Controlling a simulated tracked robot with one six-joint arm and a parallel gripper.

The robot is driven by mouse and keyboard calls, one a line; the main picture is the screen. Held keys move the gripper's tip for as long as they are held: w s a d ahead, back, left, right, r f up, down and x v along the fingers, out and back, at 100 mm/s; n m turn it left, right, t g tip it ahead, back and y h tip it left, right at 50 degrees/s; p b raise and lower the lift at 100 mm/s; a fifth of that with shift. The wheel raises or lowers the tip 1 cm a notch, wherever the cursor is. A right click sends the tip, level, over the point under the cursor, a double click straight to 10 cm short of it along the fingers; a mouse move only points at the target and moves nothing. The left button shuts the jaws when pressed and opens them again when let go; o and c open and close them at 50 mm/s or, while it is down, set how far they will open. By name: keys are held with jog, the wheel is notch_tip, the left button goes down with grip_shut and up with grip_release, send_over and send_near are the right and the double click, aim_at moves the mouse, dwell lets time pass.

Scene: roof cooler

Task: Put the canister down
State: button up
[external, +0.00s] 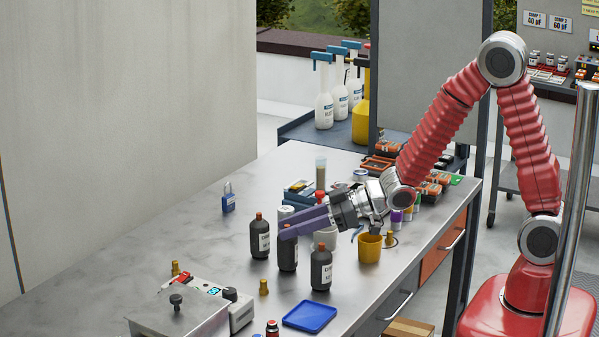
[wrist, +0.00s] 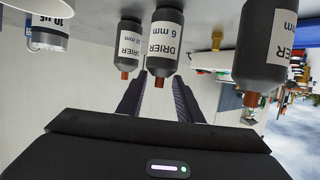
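Three dark canisters with white DRIER labels and copper-coloured tips stand in a loose row on the metal bench. The middle canister (external: 288,257) is at my fingertips, with its top hidden behind a purple finger in the external view. In the wrist view, turned upside down, the middle canister (wrist: 166,38) lines up with the gap between my fingers. My gripper (external: 291,230) reaches it nearly level from the right; its fingers (wrist: 158,80) are apart. I cannot tell whether they press on it, or whether its base touches the bench.
The left canister (external: 260,239) and right canister (external: 321,270) flank the middle one closely. A blue tray (external: 309,316), yellow cup (external: 370,248), brass fitting (external: 263,287) and grey machine (external: 180,308) are nearby. The bench's left side is mostly clear around a blue padlock (external: 228,203).

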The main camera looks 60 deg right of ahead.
dwell(0.3)
jog(key=shift+x, duration=2.6)
jog(key=shift+c, duration=0.4)
grip_shut()
